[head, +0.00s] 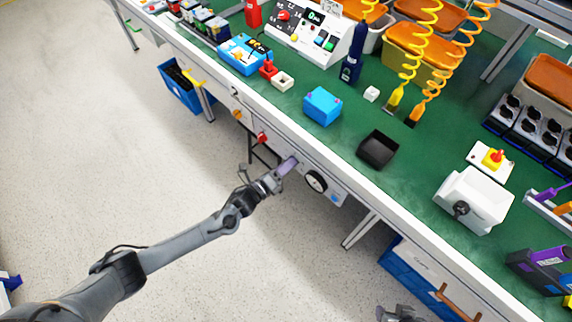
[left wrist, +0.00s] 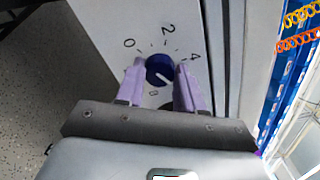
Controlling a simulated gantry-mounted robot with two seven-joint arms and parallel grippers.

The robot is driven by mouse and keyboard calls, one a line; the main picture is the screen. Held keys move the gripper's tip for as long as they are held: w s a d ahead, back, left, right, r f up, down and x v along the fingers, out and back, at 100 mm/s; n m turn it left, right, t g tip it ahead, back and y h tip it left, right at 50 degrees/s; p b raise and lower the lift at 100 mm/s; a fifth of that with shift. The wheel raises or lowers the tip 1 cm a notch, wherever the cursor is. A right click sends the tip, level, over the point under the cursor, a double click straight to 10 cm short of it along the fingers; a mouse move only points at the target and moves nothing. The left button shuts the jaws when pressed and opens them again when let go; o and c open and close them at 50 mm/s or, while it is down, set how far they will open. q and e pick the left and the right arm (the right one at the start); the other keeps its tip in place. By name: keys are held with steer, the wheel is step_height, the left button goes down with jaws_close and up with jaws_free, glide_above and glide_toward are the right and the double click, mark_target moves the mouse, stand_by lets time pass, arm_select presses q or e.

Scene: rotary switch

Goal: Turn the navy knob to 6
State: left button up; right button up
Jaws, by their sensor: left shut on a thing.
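The navy knob (left wrist: 159,70) sits on a white panel (left wrist: 150,18) in the left wrist view, with the marks 0, 2 and 4 around its far side. A pale line on the knob points to the lower right, past the 4. A partly covered digit, perhaps 8, shows below the knob. The 6 is not readable. My left gripper (left wrist: 160,84) has its purple fingers shut on the knob from both sides. In the head view the left gripper (head: 289,166) reaches the bench's front panel and hides the knob. Part of my right gripper (head: 400,314) shows at the bottom edge.
The green bench top (head: 400,195) holds a black tray (head: 378,149) and blue box (head: 322,106).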

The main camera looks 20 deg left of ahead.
arm_select(q)
steer(key=shift+f, duration=0.1)
stand_by(0.3)
steer(key=o, duration=1)
steer(key=shift+o, duration=0.2)
steer(key=p+v, duration=0.3)
steer(key=v, duration=0.7)
steer(key=shift+s, duration=0.4)
steer(key=shift+a, duration=0.1)
